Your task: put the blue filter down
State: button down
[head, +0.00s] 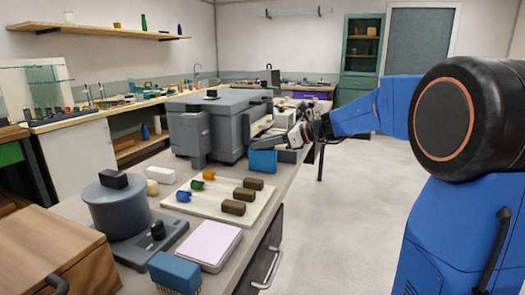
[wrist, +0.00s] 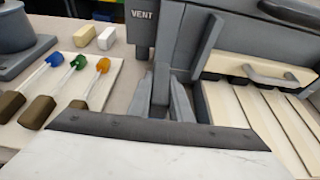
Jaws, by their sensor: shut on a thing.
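The blue filter (head: 263,163) is a small blue block at the right of the bench, in front of the big grey unit. My gripper (head: 297,137) is close beside it, at its upper right. In the wrist view my gripper (wrist: 172,90) has its grey fingers closed around a grey upright piece. No blue of the filter shows there, and a pale slab with a dark edge fills the lower middle and hides what is below. I cannot tell whether the filter touches the bench.
A pale tray (head: 223,207) of glass rods with coloured ends lies left of the filter. The grey unit (head: 230,120) with its VENT box (wrist: 140,12) stands behind. A slotted cream rack (wrist: 250,112) is right of the fingers. A blue brush (head: 175,272) lies at the front.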

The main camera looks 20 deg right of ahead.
notch_tip(320, 180, up, 10)
jog(key=shift+f, duration=0.1)
dwell(0.4)
